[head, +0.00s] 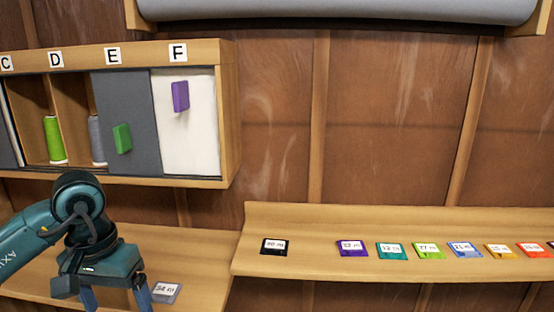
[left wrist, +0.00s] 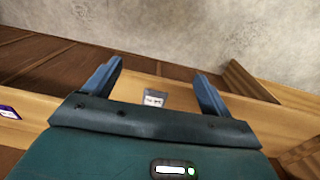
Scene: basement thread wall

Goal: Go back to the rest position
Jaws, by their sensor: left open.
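My left gripper (head: 116,298) reaches in from the left over the lower wooden shelf in the head view. Its fingers point down, and they stand apart and empty in the left wrist view (left wrist: 158,80). A grey card with a white label (head: 165,292) lies on that shelf just right of the fingers. The same card shows between the fingertips in the left wrist view (left wrist: 154,98), apart from them. My right gripper is not in view.
A wall cabinet (head: 228,120) above holds a green spool (head: 54,140) and a grey spool (head: 97,139); panels E and F carry green (head: 122,138) and purple (head: 180,96) blocks. The right shelf (head: 310,262) bears a black card (head: 274,246) and several coloured cards.

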